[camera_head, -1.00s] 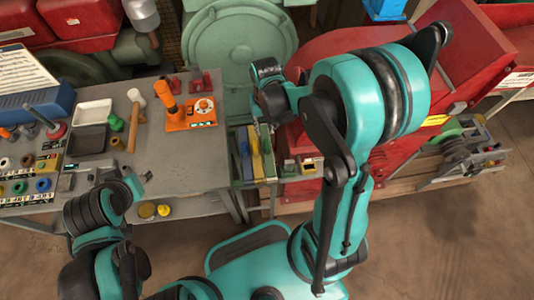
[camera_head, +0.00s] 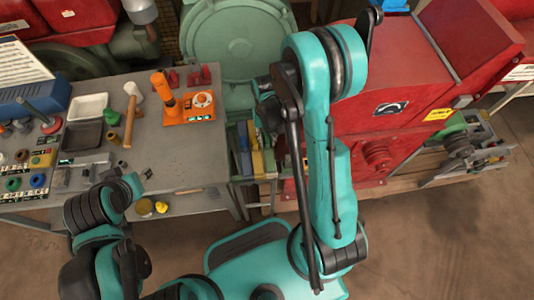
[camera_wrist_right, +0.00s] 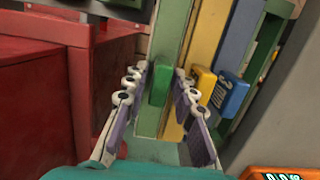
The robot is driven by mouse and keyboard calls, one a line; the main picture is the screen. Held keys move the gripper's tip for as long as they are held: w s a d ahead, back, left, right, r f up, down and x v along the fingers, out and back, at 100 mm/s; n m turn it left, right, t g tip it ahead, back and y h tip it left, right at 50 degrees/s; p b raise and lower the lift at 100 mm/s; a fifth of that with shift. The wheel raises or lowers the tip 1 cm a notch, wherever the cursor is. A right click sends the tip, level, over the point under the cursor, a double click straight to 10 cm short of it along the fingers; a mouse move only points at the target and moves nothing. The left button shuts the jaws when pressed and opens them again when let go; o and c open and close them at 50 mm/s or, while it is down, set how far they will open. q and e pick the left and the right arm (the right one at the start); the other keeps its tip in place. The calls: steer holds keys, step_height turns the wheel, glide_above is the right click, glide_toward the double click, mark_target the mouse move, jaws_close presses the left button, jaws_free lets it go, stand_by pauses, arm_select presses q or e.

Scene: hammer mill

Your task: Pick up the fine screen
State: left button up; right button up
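Coloured screens stand in a rack (camera_head: 272,166) between the workbench and the red mill. In the right wrist view, one has a green tab (camera_wrist_right: 159,86), one a yellow tab (camera_wrist_right: 201,88) and one a blue tab (camera_wrist_right: 229,95). I cannot tell from the pictures which is the fine screen. My right gripper (camera_wrist_right: 158,98) is open, with its fingers on either side of the green tab and visible gaps at both sides. In the head view, my right arm largely hides this gripper. My left gripper (camera_head: 138,178) is by the bench's front edge; its finger opening is unclear.
The grey workbench (camera_head: 190,160) carries an orange device (camera_head: 172,98), a mallet (camera_head: 131,125), trays and small parts. The red mill (camera_head: 400,125) stands close on the right of the rack. A large green round cover (camera_head: 225,40) is behind. Open floor lies at the lower right.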

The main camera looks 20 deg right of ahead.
steer(key=shift+r, duration=0.1)
jaws_close()
